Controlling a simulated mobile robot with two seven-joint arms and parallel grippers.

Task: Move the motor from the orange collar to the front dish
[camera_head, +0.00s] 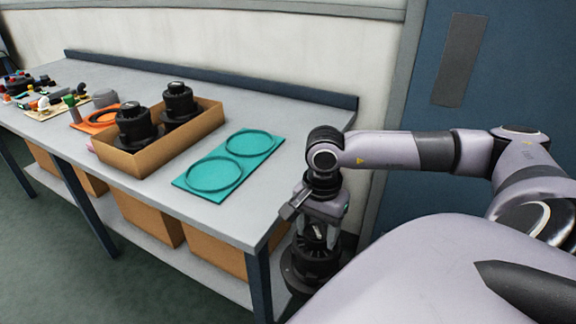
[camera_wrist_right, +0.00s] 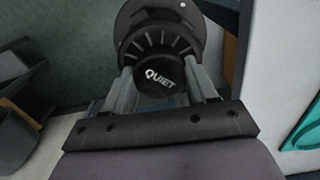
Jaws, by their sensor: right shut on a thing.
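My right gripper (camera_head: 319,230) is shut on a black motor (camera_head: 313,264), which hangs past the right end of the table, below the level of its top. The orange collar (camera_head: 97,121) lies on the table at the left and looks empty. A teal plate carries two round dishes. The front dish (camera_head: 214,176) and the back dish (camera_head: 254,143) are both empty. My left gripper is out of view.
A cardboard box (camera_head: 139,163) with two black motors (camera_head: 137,126) stands between the collar and the teal plate. Small parts (camera_head: 40,98) crowd the table's far left. The table's right end is bare. A table leg (camera_head: 259,285) stands near the held motor.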

